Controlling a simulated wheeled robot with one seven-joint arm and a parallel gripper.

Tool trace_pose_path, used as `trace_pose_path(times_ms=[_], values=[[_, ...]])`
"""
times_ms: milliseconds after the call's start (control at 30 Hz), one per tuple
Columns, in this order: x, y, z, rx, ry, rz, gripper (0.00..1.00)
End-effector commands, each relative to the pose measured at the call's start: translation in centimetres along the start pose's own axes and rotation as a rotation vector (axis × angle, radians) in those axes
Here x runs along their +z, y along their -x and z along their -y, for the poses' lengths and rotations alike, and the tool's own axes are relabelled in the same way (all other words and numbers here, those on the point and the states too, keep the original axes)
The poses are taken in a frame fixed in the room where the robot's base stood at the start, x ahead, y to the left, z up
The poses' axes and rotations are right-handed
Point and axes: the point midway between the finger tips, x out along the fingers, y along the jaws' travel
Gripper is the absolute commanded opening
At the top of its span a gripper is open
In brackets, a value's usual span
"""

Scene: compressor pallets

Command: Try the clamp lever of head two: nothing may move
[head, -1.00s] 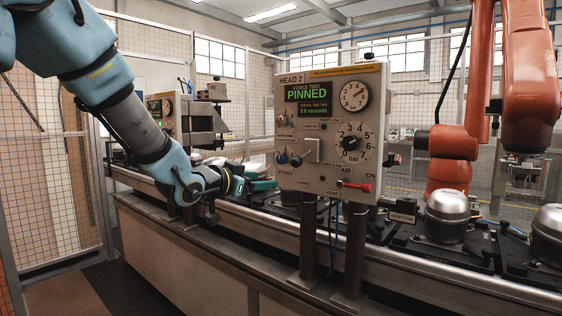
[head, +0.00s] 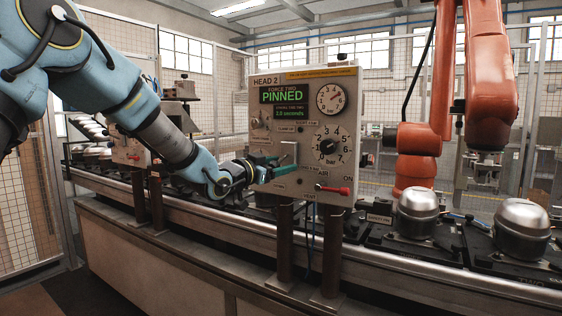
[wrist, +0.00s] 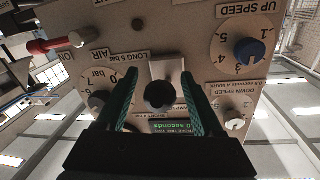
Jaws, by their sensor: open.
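The head 2 control panel (head: 347,166) stands upright on two brown posts. Its green screen (head: 284,95) reads "FORCE TWO PINNED". In the wrist view, a black round-ended lever (wrist: 159,95) stands out before a pale metal plate (wrist: 167,68); a label beside it is partly hidden, ending in "AMP". My gripper (head: 276,166) is at the panel's lower left. Its green fingers are open and lie on either side of the black lever in the wrist view (wrist: 158,78). I see a gap on each side of the lever; contact is not visible.
A red air lever (head: 333,189) sits at the panel's lower right. Silver compressors (head: 417,212) stand on the conveyor at right, below an orange robot (head: 490,110).

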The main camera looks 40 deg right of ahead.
Motion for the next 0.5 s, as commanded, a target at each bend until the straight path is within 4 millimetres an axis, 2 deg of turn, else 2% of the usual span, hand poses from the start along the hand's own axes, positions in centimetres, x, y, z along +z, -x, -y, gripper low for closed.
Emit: trace_pose_path(times_ms=[100, 367, 500], values=[[0.03, -0.6, 0.0, 0.0, 0.0, 0.001, 0.69], [0.06, -0.7, 0.01, -0.001, 0.0, 0.0, 0.69], [0.06, -0.69, 0.01, -0.001, 0.0, 0.001, 0.55]])
